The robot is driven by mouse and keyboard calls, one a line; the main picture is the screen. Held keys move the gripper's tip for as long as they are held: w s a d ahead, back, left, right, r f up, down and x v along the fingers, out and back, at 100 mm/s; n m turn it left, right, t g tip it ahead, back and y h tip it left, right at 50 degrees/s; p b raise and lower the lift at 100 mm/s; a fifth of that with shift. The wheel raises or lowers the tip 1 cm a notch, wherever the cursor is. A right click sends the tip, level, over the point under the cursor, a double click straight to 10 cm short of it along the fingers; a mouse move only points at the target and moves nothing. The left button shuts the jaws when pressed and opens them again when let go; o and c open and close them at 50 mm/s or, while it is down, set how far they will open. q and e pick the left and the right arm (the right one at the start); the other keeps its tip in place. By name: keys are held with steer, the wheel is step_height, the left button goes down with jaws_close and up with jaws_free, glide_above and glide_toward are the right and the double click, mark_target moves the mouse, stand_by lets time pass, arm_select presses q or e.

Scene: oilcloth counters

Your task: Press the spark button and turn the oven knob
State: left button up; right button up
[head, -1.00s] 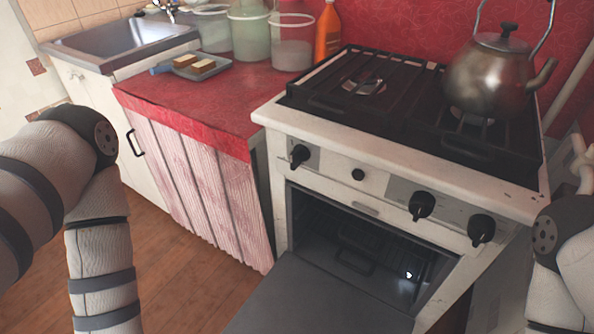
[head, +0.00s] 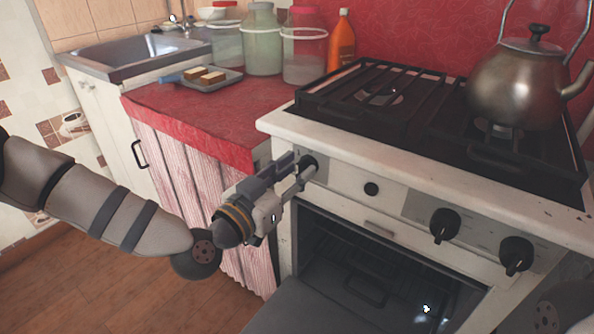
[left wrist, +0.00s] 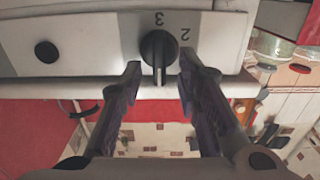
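The stove front carries the black round spark button (head: 371,189), with a dark knob (head: 309,164) to its left. My left gripper (head: 296,168) reaches this left knob and partly covers it. In the left wrist view, the knob (left wrist: 158,50) appears upside down, with the numbers 2 and 3 beside it. The fingers of my left gripper (left wrist: 160,70) are spread, one on each side of the knob; I cannot tell whether they touch it. The button (left wrist: 47,52) is also in that view, clear of the fingers. My right gripper is out of view.
Two more black knobs, a nearer one (head: 445,226) and a far-right one (head: 516,255), sit on the panel. The oven door (head: 330,310) hangs open below. A kettle (head: 515,85) stands on the hob. A red counter (head: 205,115) adjoins the stove's left side.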

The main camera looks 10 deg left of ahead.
arm_select(q)
steer(key=shift+w+d, duration=0.2)
steer(key=shift+w, duration=0.25)
jaws_close()
steer(key=n, duration=0.4)
steer(key=n+b, duration=0.1)
steer(key=n, duration=0.2)
steer(key=a+n, duration=0.1)
steer(key=n, duration=0.3)
steer(key=shift+w+f+n, duration=0.15)
steer(key=shift+f+n, duration=0.15)
steer(key=shift+f, duration=0.05)
stand_by(0.4)
